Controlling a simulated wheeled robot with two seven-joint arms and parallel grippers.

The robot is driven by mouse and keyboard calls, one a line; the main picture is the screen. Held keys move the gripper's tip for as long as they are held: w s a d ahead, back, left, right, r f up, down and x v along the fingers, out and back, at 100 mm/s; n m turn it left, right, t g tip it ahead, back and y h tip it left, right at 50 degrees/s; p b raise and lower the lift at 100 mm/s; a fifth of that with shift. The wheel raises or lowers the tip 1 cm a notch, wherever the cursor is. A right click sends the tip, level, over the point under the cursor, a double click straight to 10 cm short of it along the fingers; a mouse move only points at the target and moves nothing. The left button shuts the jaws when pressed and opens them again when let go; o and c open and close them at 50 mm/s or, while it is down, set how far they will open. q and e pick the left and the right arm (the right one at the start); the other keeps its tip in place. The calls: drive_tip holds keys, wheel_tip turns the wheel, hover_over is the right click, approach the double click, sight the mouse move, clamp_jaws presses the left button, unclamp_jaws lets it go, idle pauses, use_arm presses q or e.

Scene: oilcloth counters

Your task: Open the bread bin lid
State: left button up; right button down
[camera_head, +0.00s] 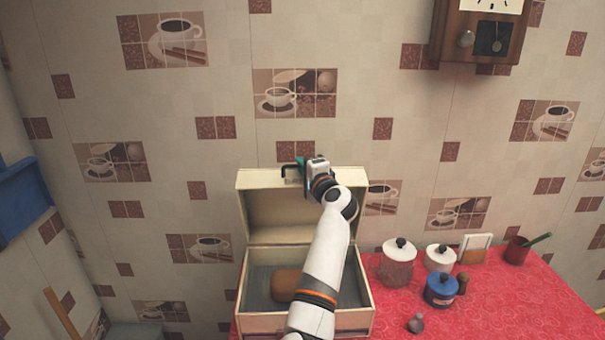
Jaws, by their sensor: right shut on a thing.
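The bread bin (257,322) is a cream box at the left end of the red counter. Its lid (262,180) is raised and stands upright at the back, so the inside shows. A brown loaf (287,284) lies on the dark floor of the bin, partly hidden by my right arm. A dark handle (290,171) sits at the lid's top edge. My right gripper (302,168) is at this handle and shut on it; the fingertips are small and partly hidden. My left gripper is not in view.
Lidded jars (397,266), a blue pot (440,290) and a small brown stopper-like object (416,323) stand on the red oilcloth (500,310) to the right. A tiled wall is close behind the bin. A blue object (22,198) is at the far left.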

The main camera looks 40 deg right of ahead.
drive_tip(key=c, duration=1.5)
unclamp_jaws()
use_arm(q)
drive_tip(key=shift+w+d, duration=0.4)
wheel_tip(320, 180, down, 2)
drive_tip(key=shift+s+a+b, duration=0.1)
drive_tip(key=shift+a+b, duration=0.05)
drive_tip(key=shift+b, duration=0.8)
use_arm(e)
drive_tip(key=v, duration=1.2)
